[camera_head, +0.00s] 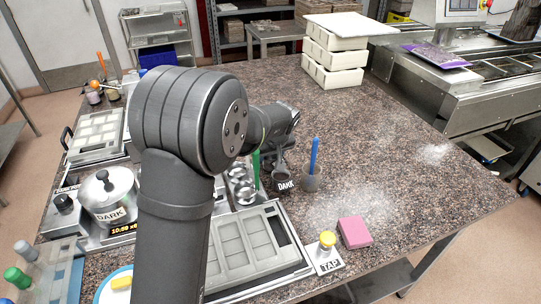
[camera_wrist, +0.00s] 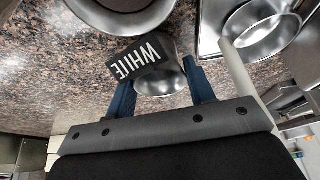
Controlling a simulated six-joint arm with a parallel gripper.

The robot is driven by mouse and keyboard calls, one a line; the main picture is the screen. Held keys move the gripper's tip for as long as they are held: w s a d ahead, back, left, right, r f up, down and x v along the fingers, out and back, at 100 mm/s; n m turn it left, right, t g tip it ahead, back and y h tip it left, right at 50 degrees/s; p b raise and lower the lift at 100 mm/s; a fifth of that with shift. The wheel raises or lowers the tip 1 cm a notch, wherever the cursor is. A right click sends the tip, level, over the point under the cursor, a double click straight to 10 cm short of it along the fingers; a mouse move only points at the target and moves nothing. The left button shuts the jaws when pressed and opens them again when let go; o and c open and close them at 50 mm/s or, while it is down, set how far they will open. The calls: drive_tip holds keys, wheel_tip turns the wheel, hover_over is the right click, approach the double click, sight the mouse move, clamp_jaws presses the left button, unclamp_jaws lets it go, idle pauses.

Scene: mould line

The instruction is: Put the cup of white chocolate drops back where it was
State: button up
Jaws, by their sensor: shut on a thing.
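My gripper (camera_wrist: 160,80) shows in the wrist view with its two blue fingers on either side of a small metal cup (camera_wrist: 162,86), shut on it. The cup has a black label reading WHITE, upside down in this view. Whether drops are inside cannot be told.
A mould tray (camera_head: 258,252), a TAP plate (camera_head: 328,262) and a pink block (camera_head: 354,232) lie nearer. The wrist view shows a steel bowl (camera_wrist: 262,35) at right. The counter's right side (camera_head: 430,195) is clear.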

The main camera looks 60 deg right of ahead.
drive_tip(key=shift+f, duration=0.1)
drive_tip(key=o, duration=1.1)
drive_tip(key=v, duration=1.2)
